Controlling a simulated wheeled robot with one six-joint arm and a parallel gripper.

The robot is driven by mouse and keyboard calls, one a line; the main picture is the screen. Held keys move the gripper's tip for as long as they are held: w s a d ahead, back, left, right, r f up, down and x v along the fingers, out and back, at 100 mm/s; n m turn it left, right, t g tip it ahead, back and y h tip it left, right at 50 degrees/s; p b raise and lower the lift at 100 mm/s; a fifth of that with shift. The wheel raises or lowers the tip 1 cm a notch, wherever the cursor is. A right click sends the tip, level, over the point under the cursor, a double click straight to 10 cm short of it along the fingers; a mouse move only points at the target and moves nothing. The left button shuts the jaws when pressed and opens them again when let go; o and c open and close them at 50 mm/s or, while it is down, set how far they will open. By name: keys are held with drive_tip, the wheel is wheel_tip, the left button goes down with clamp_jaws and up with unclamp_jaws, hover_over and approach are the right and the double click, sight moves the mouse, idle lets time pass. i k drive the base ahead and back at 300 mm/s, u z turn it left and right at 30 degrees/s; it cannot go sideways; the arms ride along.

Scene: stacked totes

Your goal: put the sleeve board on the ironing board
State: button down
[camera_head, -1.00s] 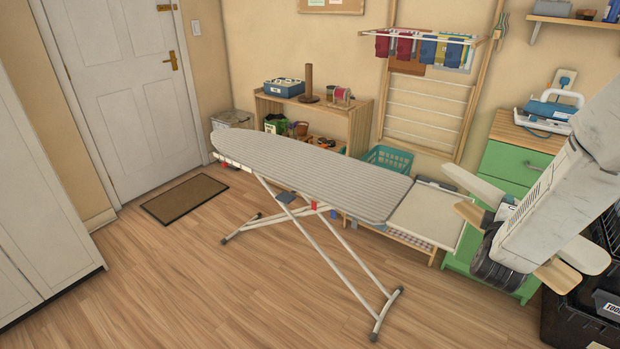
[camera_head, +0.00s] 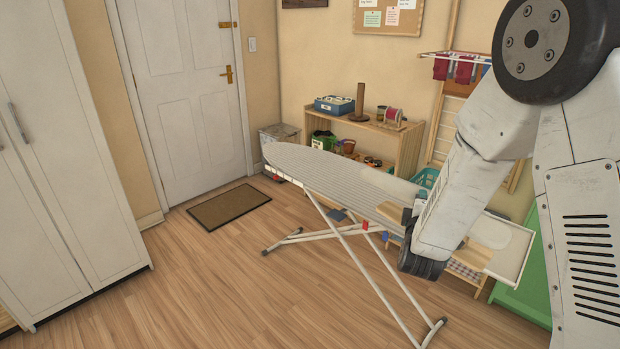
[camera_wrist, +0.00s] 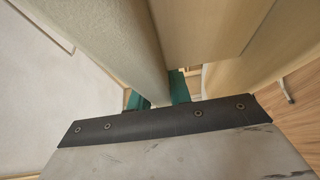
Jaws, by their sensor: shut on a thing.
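The ironing board (camera_head: 330,178), with a grey striped cover, stands open in the middle of the head view. My gripper, mostly hidden behind my wrist there, is near its right end. In the wrist view my gripper's teal fingers (camera_wrist: 160,92) are shut on the sleeve board (camera_wrist: 112,40), one on each side of its pale padded part. A wooden part runs beside it. In the head view the sleeve board's pale rounded end (camera_head: 490,232) shows right of my wrist and a wooden end shows left of it. I cannot tell whether it touches the ironing board.
A pale tray-like top (camera_head: 516,258) lies behind the ironing board's right end. A wooden shelf (camera_head: 405,140) with sewing things stands behind. A doormat (camera_head: 229,206) lies near the door, and a white cabinet (camera_head: 75,190) is at left. The floor in front is clear.

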sight(368, 188)
drive_tip(key=u, duration=0.25)
drive_tip(key=i, duration=0.65)
drive_tip(key=z, duration=0.6)
drive_tip(key=i, duration=0.9)
drive_tip(key=z, duration=0.4)
